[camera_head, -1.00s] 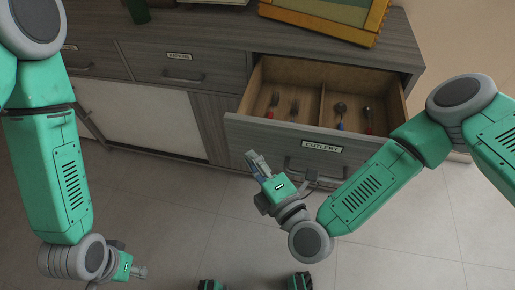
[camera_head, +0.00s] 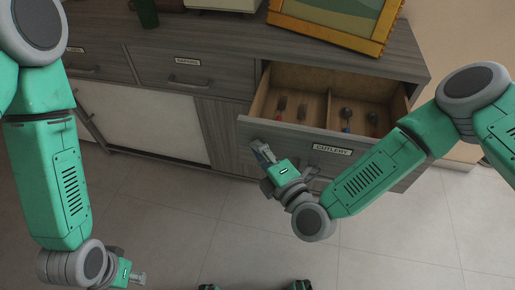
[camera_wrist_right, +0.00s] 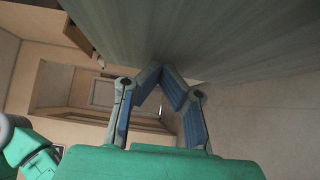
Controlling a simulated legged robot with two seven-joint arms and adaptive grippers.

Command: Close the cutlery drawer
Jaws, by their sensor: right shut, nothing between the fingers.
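The cutlery drawer (camera_head: 285,135) is pulled out of the grey wooden cabinet in the head view. Its front carries a CUTLERY label and a handle, partly hidden by my right arm. Several utensils (camera_head: 346,116) with red and blue handles lie inside, on both sides of a divider. My right gripper (camera_head: 260,148) is shut and empty, its fingertips at the left part of the drawer front. In the right wrist view its fingertips (camera_wrist_right: 159,70) meet close to a grey wooden panel; I cannot tell whether they touch it. My left gripper (camera_head: 138,278) hangs low at the left, away from the drawer.
A closed drawer (camera_head: 210,72) and a white cabinet door (camera_head: 150,120) are left of the cutlery drawer. A yellow-framed picture (camera_head: 335,25) and a dark green object (camera_head: 147,13) stand on the cabinet top (camera_head: 225,30). The tiled floor (camera_head: 200,215) in front is clear.

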